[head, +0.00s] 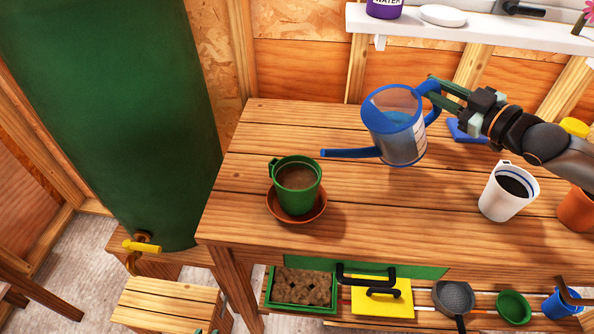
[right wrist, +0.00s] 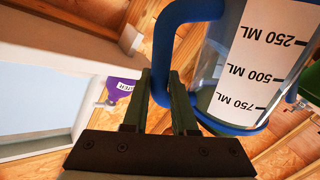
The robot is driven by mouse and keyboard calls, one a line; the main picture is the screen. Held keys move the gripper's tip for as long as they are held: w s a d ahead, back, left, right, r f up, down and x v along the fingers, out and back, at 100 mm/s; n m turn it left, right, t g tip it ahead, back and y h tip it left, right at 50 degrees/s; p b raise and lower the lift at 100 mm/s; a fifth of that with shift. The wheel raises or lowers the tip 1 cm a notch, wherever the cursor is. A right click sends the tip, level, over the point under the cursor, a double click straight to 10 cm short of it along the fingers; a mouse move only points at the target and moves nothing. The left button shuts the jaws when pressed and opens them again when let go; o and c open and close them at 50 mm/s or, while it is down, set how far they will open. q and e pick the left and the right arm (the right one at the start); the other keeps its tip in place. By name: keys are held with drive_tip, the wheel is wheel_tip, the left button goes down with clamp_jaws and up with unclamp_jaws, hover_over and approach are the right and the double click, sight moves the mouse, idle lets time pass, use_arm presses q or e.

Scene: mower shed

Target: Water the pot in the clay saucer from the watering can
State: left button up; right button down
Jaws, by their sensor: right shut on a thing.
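The watering can (head: 402,142) is clear with blue rims and a blue spout, and has water inside. My right gripper (head: 436,90) is shut on its blue handle, and the handle (right wrist: 162,60) also shows between the fingers in the right wrist view. The can appears to be held above the bench. Its spout points left, with the tip close to the upper right of the green pot (head: 297,183). The pot holds brown soil and stands upright in the clay saucer (head: 313,213). No water stream shows. My left gripper is out of view.
A white cup with dark contents (head: 508,192) and an orange pot (head: 577,210) stand on the right of the wooden bench (head: 380,225). A blue object (head: 466,130) lies behind. A large green barrel (head: 110,110) stands left. A white shelf (head: 480,30) runs along the wall.

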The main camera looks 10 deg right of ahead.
sight(425, 84)
drive_tip(key=shift+n, duration=0.9)
drive_tip(key=shift+s+a+r+b, duration=0.2)
drive_tip(key=shift+a+r+b, duration=0.05)
drive_tip(key=shift+a+r, duration=0.7)
drive_tip(key=shift+s+a+r+b, duration=0.2)
drive_tip(key=shift+a+r, duration=0.55)
drive_tip(key=shift+r, duration=0.4)
drive_tip(key=shift+s+a+r+n+h+p, duration=0.2)
drive_tip(key=shift+a+r+n+p, duration=0.4)
drive_tip(key=shift+a+r, duration=0.35)
drive_tip(key=shift+s+a+r+n+h+p, duration=0.2)
drive_tip(key=shift+a+r+n+p, duration=0.45)
drive_tip(key=shift+r, duration=0.45)
idle(2.2)
